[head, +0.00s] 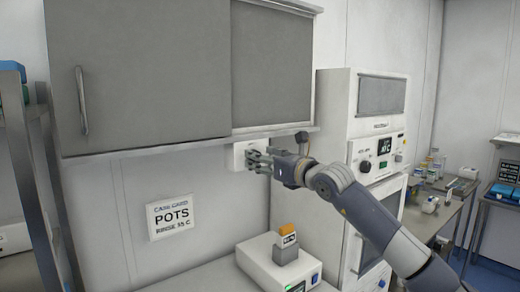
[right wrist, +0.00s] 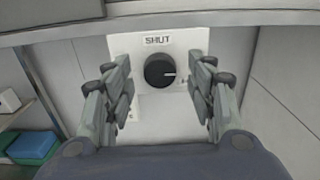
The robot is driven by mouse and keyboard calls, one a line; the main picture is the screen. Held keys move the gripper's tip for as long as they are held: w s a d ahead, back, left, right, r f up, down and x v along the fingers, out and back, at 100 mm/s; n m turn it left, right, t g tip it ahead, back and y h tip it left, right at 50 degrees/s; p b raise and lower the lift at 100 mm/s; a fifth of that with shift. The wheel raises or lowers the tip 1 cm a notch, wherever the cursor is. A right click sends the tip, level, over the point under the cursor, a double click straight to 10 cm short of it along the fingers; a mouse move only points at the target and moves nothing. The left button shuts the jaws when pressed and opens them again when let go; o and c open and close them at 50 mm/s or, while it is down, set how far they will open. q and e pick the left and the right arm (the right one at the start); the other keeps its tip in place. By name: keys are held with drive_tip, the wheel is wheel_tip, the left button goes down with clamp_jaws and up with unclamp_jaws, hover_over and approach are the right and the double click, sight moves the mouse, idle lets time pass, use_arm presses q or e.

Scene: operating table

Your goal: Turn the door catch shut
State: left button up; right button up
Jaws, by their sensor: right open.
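The door catch is a round black knob (right wrist: 159,71) on a white plate (right wrist: 190,40) under the wall cabinet. A white line on the knob points to the right in the right wrist view. The label SHUT (right wrist: 158,40) is above the knob. My right gripper (right wrist: 160,92) is open, with one finger on each side of the knob and gaps between. In the head view my right gripper (head: 254,160) is in front of the plate (head: 240,152) and hides the knob. My left gripper is not in view.
A grey-door cabinet (head: 140,70) hangs just above my right gripper. Below is a white device (head: 262,266) with an orange-topped block (head: 287,242). A tall white machine (head: 340,110) stands right of the plate. A metal rack (head: 35,170) stands at the left.

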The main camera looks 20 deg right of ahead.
drive_tip(key=shift+w+a, duration=0.25)
drive_tip(key=shift+w, duration=0.4)
drive_tip(key=c, duration=1)
